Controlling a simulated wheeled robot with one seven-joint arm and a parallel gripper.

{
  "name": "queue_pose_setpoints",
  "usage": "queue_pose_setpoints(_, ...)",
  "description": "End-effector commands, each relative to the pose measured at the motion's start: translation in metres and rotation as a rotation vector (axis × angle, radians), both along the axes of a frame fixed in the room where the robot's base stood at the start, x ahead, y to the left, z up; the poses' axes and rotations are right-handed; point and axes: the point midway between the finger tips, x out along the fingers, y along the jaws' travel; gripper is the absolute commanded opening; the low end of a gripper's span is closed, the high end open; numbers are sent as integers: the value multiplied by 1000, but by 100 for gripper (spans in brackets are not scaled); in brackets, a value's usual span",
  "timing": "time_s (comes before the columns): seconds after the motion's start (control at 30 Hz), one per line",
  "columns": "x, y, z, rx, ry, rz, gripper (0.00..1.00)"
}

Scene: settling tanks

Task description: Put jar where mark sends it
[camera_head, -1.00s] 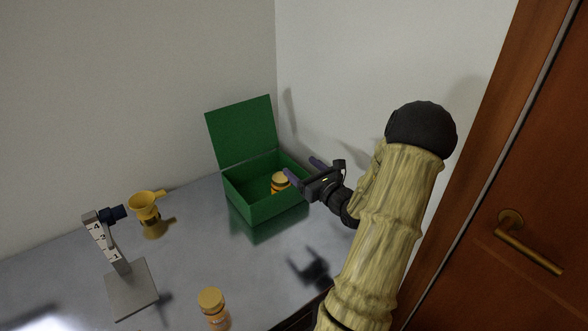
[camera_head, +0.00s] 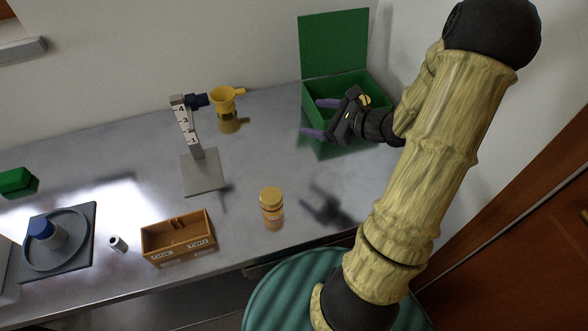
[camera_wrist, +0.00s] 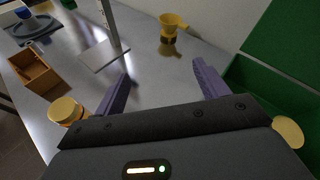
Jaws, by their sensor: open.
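An orange jar with a yellow lid (camera_head: 272,208) stands upright on the metal bench; it also shows at the left of the wrist view (camera_wrist: 66,112). A second yellow lid (camera_head: 366,100) shows inside the open green box (camera_head: 311,107), partly hidden by my gripper; a lid is also at the right edge of the wrist view (camera_wrist: 288,131). My gripper (camera_head: 320,118) is open and empty, its purple fingers pointing left at the box's front. A blue-lidded jar (camera_head: 42,229) sits on a round grey plate (camera_head: 76,222). I cannot make out a mark on any jar.
A numbered stand (camera_head: 187,130) holds a blue part beside a yellow funnel (camera_head: 222,100). A brown two-part tray (camera_head: 178,252) has labels reading ONE and TWO. A small white cylinder (camera_head: 118,243) lies left of it. A green block (camera_head: 18,182) is far left.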

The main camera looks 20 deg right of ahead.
Motion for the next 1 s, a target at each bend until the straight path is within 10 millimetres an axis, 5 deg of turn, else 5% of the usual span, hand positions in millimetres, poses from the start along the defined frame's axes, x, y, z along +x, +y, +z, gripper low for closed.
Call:
queue_pose_setpoints(0.1,-26,58,-10,-181,62,275,73)
queue_pose_setpoints(0.3,-81,111,-27,-514,106,700,73)
queue_pose_setpoints(0.6,-137,123,-33,-1071,4,1262,73)
queue_pose_setpoints(1.0,-136,124,-6,-1677,-361,1727,73)
